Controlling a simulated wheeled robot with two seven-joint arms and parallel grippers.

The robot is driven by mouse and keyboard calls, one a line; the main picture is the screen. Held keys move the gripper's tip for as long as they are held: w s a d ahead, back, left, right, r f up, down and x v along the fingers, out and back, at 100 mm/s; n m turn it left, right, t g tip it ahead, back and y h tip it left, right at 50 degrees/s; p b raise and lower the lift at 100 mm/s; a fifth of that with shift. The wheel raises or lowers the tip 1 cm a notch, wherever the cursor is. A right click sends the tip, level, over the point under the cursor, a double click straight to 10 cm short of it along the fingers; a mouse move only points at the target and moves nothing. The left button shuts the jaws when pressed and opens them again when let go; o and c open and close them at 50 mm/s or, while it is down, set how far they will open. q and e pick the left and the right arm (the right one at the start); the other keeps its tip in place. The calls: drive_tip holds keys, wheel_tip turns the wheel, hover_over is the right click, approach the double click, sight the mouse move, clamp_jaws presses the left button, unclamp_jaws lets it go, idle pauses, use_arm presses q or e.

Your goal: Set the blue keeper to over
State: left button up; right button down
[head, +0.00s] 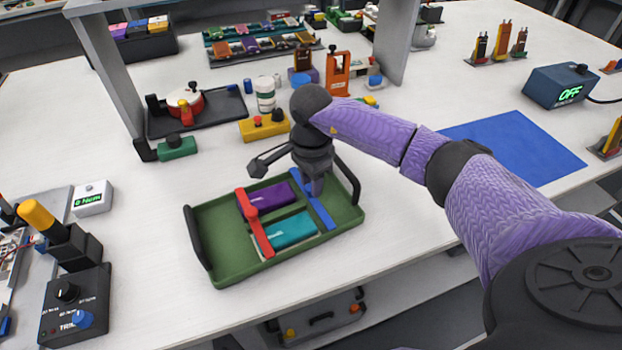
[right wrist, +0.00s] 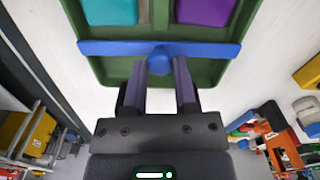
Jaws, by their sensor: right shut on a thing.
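A green tray (head: 222,268) on the white table holds a purple pouch cell (head: 274,192) and a teal pouch cell (head: 290,231) side by side. The blue keeper (head: 325,212) is a flat bar with a round knob, lying across the tray's right part. In the right wrist view the blue keeper (right wrist: 208,50) runs beside the cell ends, with a green strip between, so it does not cover them. A red keeper (head: 262,232) lies across the cells' left part. My right gripper (right wrist: 160,68) is shut on the blue keeper's knob, from above. My left gripper is not in view.
The tray has black handles (head: 197,238) at both ends. Behind it stand a yellow block (head: 264,127), a green block (head: 177,147) and a black tray with a red pot (head: 185,101). A blue mat (head: 515,147) lies to the right. The table in front is clear.

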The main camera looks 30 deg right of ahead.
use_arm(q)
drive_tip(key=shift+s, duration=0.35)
